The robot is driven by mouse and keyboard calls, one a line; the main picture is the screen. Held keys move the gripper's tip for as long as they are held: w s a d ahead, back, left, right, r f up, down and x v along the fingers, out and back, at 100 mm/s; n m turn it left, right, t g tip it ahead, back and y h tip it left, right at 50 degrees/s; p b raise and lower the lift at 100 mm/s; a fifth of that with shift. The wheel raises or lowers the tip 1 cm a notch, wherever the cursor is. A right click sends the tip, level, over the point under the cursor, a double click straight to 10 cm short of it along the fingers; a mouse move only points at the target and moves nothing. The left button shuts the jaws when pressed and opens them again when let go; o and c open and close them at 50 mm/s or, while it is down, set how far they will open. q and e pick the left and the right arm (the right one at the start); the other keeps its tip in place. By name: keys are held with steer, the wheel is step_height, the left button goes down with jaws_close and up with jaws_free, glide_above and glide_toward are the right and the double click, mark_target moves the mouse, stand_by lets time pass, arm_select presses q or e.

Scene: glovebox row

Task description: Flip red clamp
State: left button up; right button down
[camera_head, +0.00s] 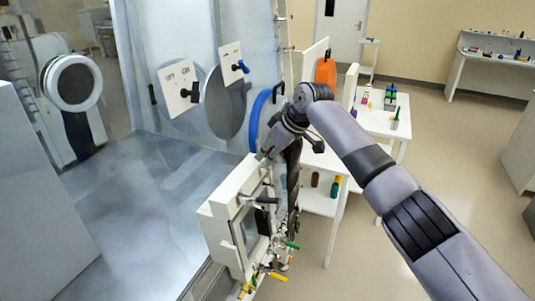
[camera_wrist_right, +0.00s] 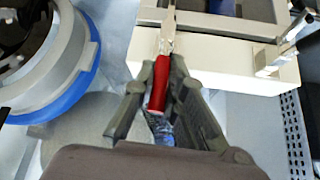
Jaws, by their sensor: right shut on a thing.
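The red clamp (camera_wrist_right: 160,84) shows in the right wrist view as a red handle on a metal arm, at the edge of a white box-like frame (camera_wrist_right: 215,55). My right gripper (camera_wrist_right: 165,72) is shut on the red handle, with one finger on each side of it. In the head view my right gripper (camera_head: 266,153) is just above the top of the white frame (camera_head: 228,195), where it hides the red clamp. My left gripper is not in view.
The frame also carries a black-handled clamp (camera_head: 263,200), a green handle (camera_head: 292,245) and a yellow handle (camera_head: 277,277). A blue ring (camera_head: 257,120) stands close behind my right gripper. A white table (camera_head: 375,122) with small items is to the right.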

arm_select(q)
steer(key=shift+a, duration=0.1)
arm_select(e)
steer(key=c, duration=1.7)
jaws_free()
steer(key=shift+a+f, duration=0.1)
steer(key=shift+a, duration=0.05)
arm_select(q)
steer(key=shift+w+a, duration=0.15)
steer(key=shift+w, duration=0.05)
arm_select(e)
steer(key=shift+o, duration=0.3)
steer(key=v, duration=1.2)
